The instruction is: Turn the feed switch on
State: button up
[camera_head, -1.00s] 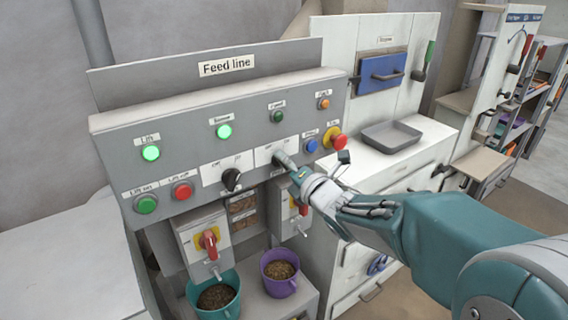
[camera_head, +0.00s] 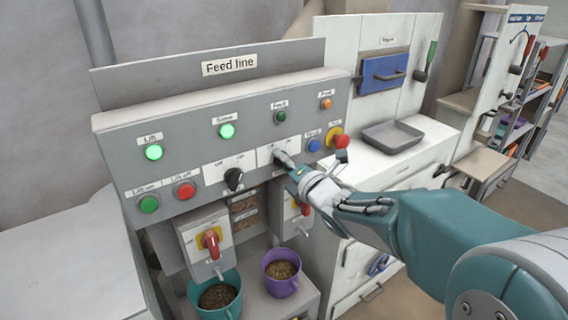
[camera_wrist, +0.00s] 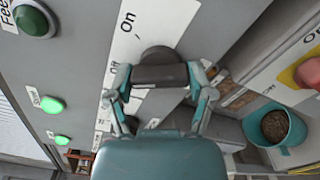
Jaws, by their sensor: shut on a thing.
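The feed switch is a dark rotary knob (camera_wrist: 158,58) on a white plate (camera_head: 291,144) marked Off and On. My gripper (camera_head: 284,160) is at this plate in the head view and covers most of the knob. In the wrist view my gripper (camera_wrist: 160,80) has one finger on each side of the knob's bar and is shut on it. I cannot tell clearly which mark the knob points to. The feed lamp (camera_head: 280,116) is dark green and unlit; it also shows in the wrist view (camera_wrist: 34,20).
Left of the plate is another black knob (camera_head: 234,178). Two green lamps (camera_head: 153,152) (camera_head: 227,131) are lit. A red mushroom button (camera_head: 341,141) sits close to the right of my gripper. Below are red-handled switches (camera_head: 211,239), a teal bucket (camera_head: 228,309) and a purple bucket (camera_head: 280,288).

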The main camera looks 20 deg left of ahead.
jog(key=m, duration=0.6)
jog(key=shift+d+f, duration=0.15)
jog(key=shift+f, duration=0.05)
jog(key=m, duration=0.5)
jog(key=shift+d+f+m, duration=0.1)
jog(key=shift+m, duration=0.2)
dwell(0.3)
jog(key=o, duration=1)
jog(key=shift+o, duration=0.5)
jog(key=shift+w+d, duration=0.1)
jog(key=shift+r, duration=0.2)
